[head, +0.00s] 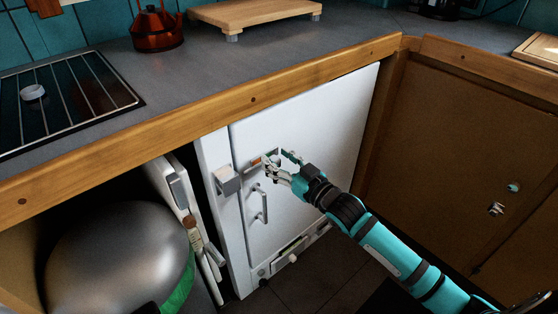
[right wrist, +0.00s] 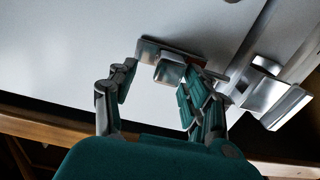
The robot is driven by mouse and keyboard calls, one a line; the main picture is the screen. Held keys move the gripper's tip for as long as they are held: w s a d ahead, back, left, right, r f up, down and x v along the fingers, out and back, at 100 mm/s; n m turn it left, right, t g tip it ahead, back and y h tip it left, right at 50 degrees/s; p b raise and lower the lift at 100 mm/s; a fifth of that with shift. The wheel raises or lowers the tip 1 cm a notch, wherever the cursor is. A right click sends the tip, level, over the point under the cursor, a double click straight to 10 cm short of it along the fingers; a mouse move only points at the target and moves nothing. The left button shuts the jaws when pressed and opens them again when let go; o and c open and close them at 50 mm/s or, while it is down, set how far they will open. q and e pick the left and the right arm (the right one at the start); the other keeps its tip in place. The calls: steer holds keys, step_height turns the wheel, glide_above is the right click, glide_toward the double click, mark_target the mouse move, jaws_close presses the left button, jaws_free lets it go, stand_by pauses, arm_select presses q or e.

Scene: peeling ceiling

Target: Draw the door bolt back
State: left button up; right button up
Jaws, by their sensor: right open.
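The white door (head: 310,135) under the counter is shut, with a grey metal block (head: 228,180) at its left edge. The door bolt (head: 256,161) is small in the head view, partly hidden by my right gripper (head: 270,173). In the right wrist view my right gripper (right wrist: 158,98) is open, its fingers on either side of the bolt's square metal knob (right wrist: 170,71). The right finger is close to the knob; I cannot tell whether it touches. A metal catch (right wrist: 268,92) sits to the right there. My left gripper is not in view.
A vertical handle (head: 260,204) is on the door below the bolt. The wooden counter edge (head: 254,100) runs above. A large silver rounded object (head: 115,255) stands at the lower left. Brown cabinet doors (head: 450,150) close off the right.

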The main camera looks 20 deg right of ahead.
steer(key=shift+s, duration=0.1)
steer(key=v, duration=1.1)
steer(key=shift+s+d, duration=0.15)
steer(key=shift+s, duration=0.25)
